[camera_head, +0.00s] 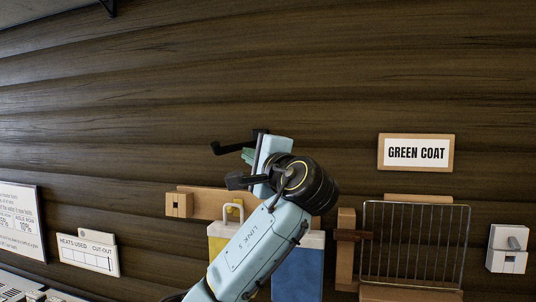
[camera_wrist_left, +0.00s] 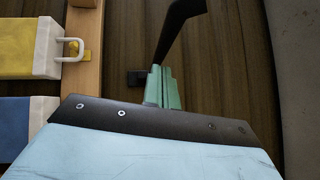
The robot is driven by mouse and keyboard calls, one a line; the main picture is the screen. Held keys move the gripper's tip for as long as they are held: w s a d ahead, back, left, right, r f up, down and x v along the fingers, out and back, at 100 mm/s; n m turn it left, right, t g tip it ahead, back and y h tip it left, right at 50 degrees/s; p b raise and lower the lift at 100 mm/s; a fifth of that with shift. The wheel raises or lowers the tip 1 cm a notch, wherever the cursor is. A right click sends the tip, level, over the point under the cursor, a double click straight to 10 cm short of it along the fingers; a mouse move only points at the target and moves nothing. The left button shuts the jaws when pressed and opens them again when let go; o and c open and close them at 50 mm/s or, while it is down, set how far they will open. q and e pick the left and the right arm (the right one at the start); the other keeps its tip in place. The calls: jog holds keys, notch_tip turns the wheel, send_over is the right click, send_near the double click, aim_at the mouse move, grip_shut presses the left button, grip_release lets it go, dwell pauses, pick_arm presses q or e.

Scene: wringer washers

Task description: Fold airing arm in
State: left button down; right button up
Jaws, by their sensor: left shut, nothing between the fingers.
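My left gripper (camera_head: 248,156) is raised in front of the dark plank wall. Its green fingers (camera_wrist_left: 162,88) are shut with nothing between them. A black bent bar (camera_head: 232,148) lies beside the fingertips and sticks out to the left. In the left wrist view the bar (camera_wrist_left: 180,32) rises just beyond the fingers. It may be the airing arm, but I cannot tell for sure. Whether the fingers touch it is unclear. A second black piece (camera_head: 237,181) shows lower down, partly hidden by my wrist. My right gripper is not in view.
A wooden rail (camera_head: 205,203) runs behind my forearm. Below it hang a yellow block (camera_head: 216,245) and a blue block (camera_head: 298,275) with pale tops. A wire rack (camera_head: 415,245), a GREEN COAT sign (camera_head: 416,153) and a switch (camera_head: 507,248) are on the right. The upper wall is clear.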

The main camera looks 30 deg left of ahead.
pick_arm(q)
jog(key=shift+s+a+r, duration=0.1)
jog(key=shift+s+a, duration=0.05)
jog(key=shift+a, duration=0.3)
jog(key=shift+s+a+r, duration=0.1)
jog(key=shift+s+a, duration=0.05)
jog(key=shift+a, duration=0.25)
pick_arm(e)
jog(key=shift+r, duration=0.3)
